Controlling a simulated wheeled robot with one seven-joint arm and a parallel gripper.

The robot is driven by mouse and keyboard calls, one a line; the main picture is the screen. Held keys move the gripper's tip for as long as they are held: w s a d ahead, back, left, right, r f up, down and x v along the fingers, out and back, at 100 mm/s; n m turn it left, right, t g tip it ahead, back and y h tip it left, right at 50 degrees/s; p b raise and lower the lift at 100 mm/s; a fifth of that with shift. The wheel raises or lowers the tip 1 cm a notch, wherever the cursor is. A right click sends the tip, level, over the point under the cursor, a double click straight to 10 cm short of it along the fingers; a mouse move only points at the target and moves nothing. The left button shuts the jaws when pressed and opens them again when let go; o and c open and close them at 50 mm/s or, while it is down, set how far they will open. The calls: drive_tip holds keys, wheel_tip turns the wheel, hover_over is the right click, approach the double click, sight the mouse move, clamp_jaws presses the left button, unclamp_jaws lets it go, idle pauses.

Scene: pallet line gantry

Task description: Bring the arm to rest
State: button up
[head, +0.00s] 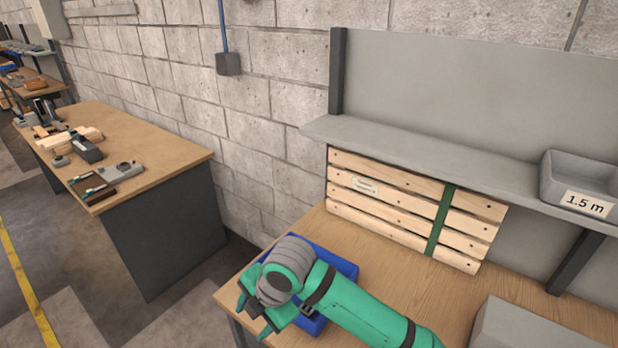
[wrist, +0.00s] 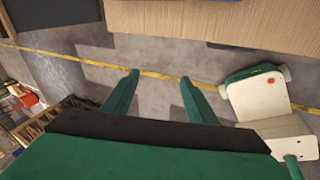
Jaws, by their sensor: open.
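My gripper (wrist: 158,84) is open in the wrist view, its two green fingers apart with only floor showing between them. In the head view my green arm reaches in from the lower right over the wooden bench (head: 532,310). Its grey wrist and the gripper are above the bench's front left part, in front of a blue tray (head: 338,266). The arm covers much of the tray, so its inside is mostly hidden. I cannot tell any gap between the arm and the tray.
A slatted wooden panel with a green strap (head: 436,222) leans at the back of the bench. Above it runs a grey shelf (head: 420,158) with a grey bin (head: 578,178). A grey box (head: 520,328) stands at right. Another bench (head: 160,150) stands left, across open floor.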

drive_tip(key=w+a+r+m+t+y, duration=0.1)
drive_tip(key=a+r+m+t+y, duration=0.3)
drive_tip(key=a, duration=0.4)
drive_tip(key=w+a+r+m+t+y, duration=0.2)
drive_tip(key=a+r+m+y, duration=0.3)
drive_tip(key=a, duration=0.3)
drive_tip(key=s+d+f+m+t+h, duration=1)
drive_tip(key=d+f+m, duration=0.55)
drive_tip(key=m, duration=0.35)
drive_tip(key=s+d+f+g+h, duration=0.1)
drive_tip(key=s+d, duration=0.5)
drive_tip(key=s, duration=0.6)
drive_tip(key=s+d+f+g+h, duration=0.1)
drive_tip(key=s+d+f+h, duration=0.1)
drive_tip(key=s+d, duration=0.5)
drive_tip(key=s+f, duration=0.1)
drive_tip(key=s, duration=0.4)
